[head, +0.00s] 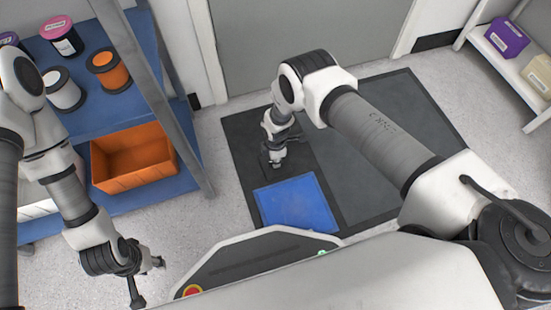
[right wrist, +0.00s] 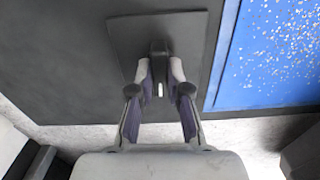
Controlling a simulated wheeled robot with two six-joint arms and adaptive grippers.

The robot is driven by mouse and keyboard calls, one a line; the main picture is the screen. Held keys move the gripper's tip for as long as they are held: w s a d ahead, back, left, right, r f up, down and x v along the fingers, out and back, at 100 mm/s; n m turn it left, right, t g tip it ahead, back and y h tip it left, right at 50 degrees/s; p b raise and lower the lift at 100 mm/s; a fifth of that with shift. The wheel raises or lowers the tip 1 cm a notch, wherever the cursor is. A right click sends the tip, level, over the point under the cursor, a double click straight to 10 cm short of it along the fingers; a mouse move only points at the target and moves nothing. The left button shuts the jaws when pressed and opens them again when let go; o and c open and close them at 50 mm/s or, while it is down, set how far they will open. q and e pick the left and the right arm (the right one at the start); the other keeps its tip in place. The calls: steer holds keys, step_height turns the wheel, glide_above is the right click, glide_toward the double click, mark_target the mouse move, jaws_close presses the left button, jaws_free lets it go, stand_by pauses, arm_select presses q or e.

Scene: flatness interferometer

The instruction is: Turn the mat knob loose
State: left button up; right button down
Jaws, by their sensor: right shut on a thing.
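The dark mat (head: 385,140) lies flat on the floor, with a blue panel (head: 297,203) set on its near part. The right wrist view shows the mat (right wrist: 60,70), a speckled blue panel (right wrist: 268,55) and a square dark plate (right wrist: 190,30). A small dark knob (right wrist: 159,47) stands up from the plate. My right gripper (right wrist: 160,72) is shut on the knob, with one finger on each side. In the head view my right gripper (head: 273,163) is down at the mat, and the knob is too small to make out. My left gripper (head: 148,280) is open and empty, away from the mat.
A blue shelf (head: 130,115) at left holds spools and an orange bin (head: 130,160). A white shelf (head: 505,65) at right holds a purple box (head: 506,37) and a beige box (head: 540,72). A grey door (head: 305,40) stands behind the mat.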

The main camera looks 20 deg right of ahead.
stand_by(0.3)
steer(key=c, duration=1.1)
jaws_free()
step_height(320, 180, up, 12)
